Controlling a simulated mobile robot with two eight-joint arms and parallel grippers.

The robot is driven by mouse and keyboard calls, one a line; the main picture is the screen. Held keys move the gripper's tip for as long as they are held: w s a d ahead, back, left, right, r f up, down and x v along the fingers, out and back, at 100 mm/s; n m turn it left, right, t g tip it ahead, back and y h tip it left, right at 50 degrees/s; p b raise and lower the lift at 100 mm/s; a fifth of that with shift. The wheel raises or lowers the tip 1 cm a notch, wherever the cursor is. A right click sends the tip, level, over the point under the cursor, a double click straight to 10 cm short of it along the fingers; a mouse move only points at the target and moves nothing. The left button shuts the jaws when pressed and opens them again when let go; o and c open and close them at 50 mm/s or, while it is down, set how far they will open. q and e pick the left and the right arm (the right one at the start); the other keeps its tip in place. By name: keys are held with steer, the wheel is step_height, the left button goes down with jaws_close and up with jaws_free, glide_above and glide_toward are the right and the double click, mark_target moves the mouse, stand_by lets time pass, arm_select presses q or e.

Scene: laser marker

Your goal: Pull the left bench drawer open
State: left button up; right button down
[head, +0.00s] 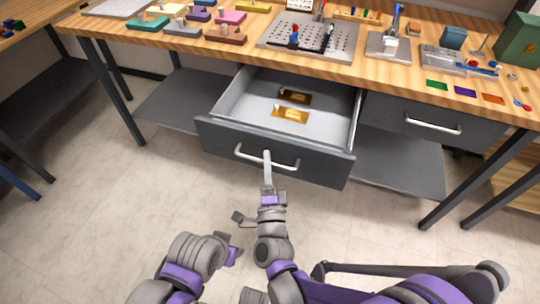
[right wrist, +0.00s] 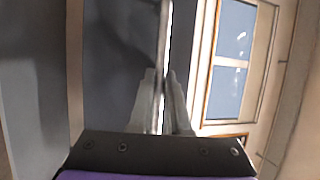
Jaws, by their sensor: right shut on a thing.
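The left bench drawer (head: 275,158) is pulled out from under the bench, with its dark grey front and pale grey inside showing. It holds two small brass-coloured plates (head: 291,115), one darker and farther back. My right gripper (head: 267,158) is shut on the pale bar handle (head: 285,164) of this drawer, near the handle's middle. In the right wrist view, the fingers (right wrist: 162,100) close on the handle bar (right wrist: 163,45). My left gripper (head: 236,236) is low in the head view, apart from the drawer; its fingers are too unclear to read.
The bench top (head: 225,55) holds colored blocks, a perforated metal plate (head: 310,37) and small fixtures. A shut right drawer (head: 425,118) sits beside the open one. Grey lower shelves (head: 400,165) and dark legs stand on both sides. The floor (head: 90,200) at the front left is clear.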

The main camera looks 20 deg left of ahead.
arm_select(q)
steer(key=shift+s, duration=0.35)
arm_select(e)
steer(key=shift+s, duration=1.3)
steer(key=c, duration=1.2)
jaws_free()
arm_select(q)
steer(key=shift+s, duration=0.15)
arm_select(e)
steer(key=shift+o, duration=0.2)
steer(key=shift+s+f, duration=0.1)
